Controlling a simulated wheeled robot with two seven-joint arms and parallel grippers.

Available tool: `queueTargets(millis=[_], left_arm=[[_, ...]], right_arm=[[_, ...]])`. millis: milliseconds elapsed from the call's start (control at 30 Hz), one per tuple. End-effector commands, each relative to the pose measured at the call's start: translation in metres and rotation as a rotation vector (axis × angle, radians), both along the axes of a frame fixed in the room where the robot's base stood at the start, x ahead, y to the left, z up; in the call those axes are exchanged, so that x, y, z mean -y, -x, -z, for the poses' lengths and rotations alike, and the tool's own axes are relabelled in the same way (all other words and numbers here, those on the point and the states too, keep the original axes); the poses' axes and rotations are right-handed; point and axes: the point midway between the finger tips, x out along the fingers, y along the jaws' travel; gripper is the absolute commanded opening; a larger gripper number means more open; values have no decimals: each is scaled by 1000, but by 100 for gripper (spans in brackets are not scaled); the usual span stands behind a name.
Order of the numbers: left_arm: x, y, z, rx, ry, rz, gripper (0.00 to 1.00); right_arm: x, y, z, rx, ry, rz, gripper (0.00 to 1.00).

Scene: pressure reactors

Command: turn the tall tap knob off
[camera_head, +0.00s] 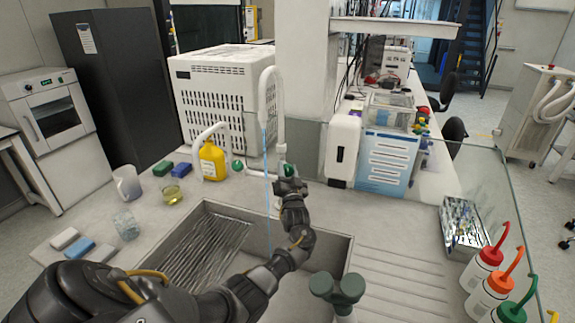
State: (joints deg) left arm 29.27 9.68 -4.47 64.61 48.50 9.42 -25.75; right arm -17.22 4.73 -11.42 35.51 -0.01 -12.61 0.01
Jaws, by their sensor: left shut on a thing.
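The tall tap (279,100) is a white gooseneck behind the sink (335,242). A thin blue stream of water (267,190) falls from its spout into the basin. Its green tall tap knob (287,169) is low on the tap's stem and partly hidden by my left gripper (286,172). My left gripper is shut on this knob, with its arm reaching in from the bottom left across the sink. The exact angle of the knob cannot be told. My right gripper is not in view.
A grey-green two-headed fitting (337,291) rises at the front. Beakers and sponges lie left; wash bottles (484,268) stand right near a glass panel.

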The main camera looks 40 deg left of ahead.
Motion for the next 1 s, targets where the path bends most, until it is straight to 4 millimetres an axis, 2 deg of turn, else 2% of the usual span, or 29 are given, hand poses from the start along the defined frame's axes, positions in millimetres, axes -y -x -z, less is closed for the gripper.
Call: queueTargets(millis=[33,200,733,767,900,1000], left_arm=[[0,0,-3,-18,-10,1,16],[0,0,-1,-61,-35,0,16],[0,0,0,-80,-48,0,16],[0,0,0,-80,-48,0,43],[0,0,0,-79,-47,1,61],[0,0,0,-79,-47,1,61]], right_arm=[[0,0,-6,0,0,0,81],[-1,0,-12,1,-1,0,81],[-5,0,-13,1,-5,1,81],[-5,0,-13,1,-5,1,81],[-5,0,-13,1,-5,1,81],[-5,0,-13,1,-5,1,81]])
